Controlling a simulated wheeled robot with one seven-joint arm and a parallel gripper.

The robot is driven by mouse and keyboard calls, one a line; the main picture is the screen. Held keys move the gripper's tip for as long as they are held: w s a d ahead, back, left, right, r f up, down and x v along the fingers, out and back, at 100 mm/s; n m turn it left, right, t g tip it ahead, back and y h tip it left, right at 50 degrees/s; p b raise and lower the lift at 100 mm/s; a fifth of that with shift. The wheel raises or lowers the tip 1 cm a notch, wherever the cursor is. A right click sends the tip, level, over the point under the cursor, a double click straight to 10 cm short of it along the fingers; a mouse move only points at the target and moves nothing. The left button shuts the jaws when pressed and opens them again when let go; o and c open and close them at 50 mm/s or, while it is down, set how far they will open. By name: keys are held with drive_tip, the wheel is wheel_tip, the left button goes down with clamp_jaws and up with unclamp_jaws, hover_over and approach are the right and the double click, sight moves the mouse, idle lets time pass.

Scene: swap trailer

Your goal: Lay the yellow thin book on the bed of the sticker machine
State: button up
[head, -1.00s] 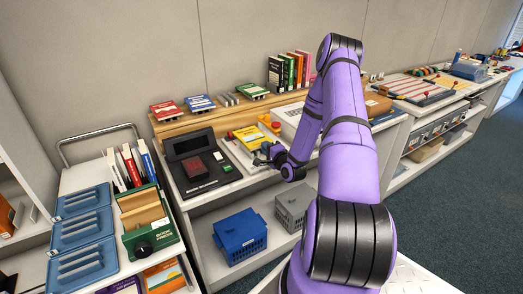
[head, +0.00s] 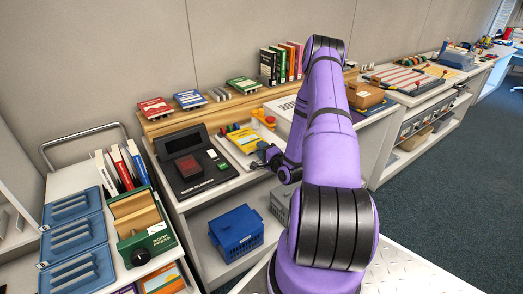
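The yellow thin book (head: 246,140) lies on a pale, flat surface on the workbench, beside a dark machine. My gripper (head: 261,157) is close to the book's near right edge, at the end of my purple arm. It is small and dark here, so I cannot tell whether its fingers touch the book or how far apart they are. No sign on the bench clearly names the sticker machine. The pale unit under the book has small coloured parts and a yellow-and-red button (head: 269,121) near it, and may be that machine, but I cannot tell.
The dark machine (head: 188,187) with a screen stands left of the book. A wooden ledge (head: 160,127) behind carries red, blue and green books on stands. A green book press (head: 143,241) and blue trays (head: 70,229) are at left. A blue crate (head: 237,230) sits below.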

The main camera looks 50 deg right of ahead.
drive_tip(key=shift+r, duration=0.1)
drive_tip(key=v, duration=1.2)
drive_tip(key=w+a+r+n+g+y, duration=0.2)
drive_tip(key=w+r+n+g, duration=0.3)
drive_tip(key=w+r+n, duration=0.55)
drive_tip(key=a+r+n+g+h, duration=0.1)
drive_tip(key=a+r+n+g, duration=0.1)
drive_tip(key=a+r, duration=0.5)
drive_tip(key=a+r+n+g, duration=0.1)
drive_tip(key=a+r, duration=0.1)
drive_tip(key=r, duration=0.9)
drive_tip(key=s+a+r+n+g, duration=0.2)
drive_tip(key=s+a+r+n, duration=0.1)
drive_tip(key=s+a+r, duration=0.7)
drive_tip(key=s+a+r+n+g+y, duration=0.2)
drive_tip(key=s+a+r+n, duration=0.2)
drive_tip(key=s+a, duration=0.7)
drive_tip(key=s+r, duration=0.1)
drive_tip(key=s, duration=0.2)
drive_tip(key=shift+s+a+r+g+y, duration=0.2)
drive_tip(key=shift+s+a+g+y, duration=0.1)
drive_tip(key=shift+a+y, duration=0.1)
